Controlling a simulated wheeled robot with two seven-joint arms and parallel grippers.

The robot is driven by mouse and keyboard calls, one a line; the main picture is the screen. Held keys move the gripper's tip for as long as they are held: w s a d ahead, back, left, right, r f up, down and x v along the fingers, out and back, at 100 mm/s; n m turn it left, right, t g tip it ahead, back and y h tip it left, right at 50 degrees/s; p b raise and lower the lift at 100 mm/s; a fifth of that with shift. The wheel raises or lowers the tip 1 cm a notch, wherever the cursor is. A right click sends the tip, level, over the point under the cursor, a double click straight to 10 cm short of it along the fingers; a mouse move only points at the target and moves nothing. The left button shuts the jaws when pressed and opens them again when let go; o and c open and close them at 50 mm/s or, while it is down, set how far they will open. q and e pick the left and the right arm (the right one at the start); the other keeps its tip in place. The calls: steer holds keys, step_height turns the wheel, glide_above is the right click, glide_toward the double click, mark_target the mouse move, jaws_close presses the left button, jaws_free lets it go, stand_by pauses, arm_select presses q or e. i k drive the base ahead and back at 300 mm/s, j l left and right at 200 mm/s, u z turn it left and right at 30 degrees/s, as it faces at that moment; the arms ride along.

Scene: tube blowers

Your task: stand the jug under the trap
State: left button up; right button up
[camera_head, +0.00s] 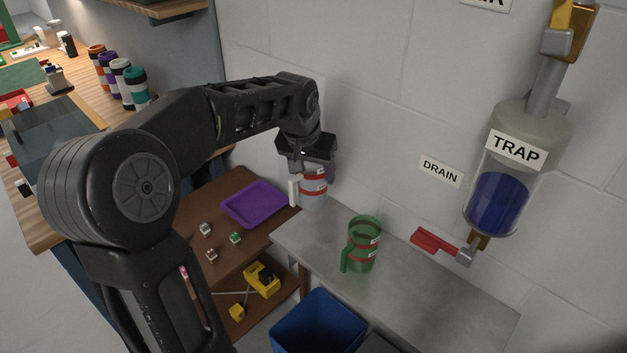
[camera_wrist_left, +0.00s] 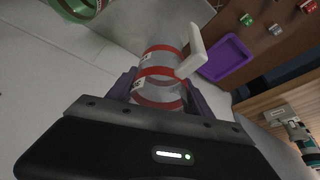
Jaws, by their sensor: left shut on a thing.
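The trap (camera_head: 503,170) is a clear wall-mounted cylinder holding blue liquid, labelled TRAP, at the right of the head view. A red-handled drain valve (camera_head: 436,243) sits at its lower left. A clear jug (camera_head: 313,188) with red bands and a white handle is at the back left end of the grey shelf. It also shows in the left wrist view (camera_wrist_left: 160,70). My left gripper (camera_head: 308,160) is shut on this jug from above. Whether its base touches the shelf I cannot tell. A green jug (camera_head: 363,246) with red bands stands on the shelf. My right gripper is not in view.
The grey shelf (camera_head: 450,305) has free room below the trap. A blue bin (camera_head: 318,325) stands in front of it. A purple tray (camera_head: 254,204) and several small blocks lie on the brown table (camera_head: 195,190) at left. The wall stands close behind.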

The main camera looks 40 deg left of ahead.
mark_target(440, 319)
steer(key=k, duration=1)
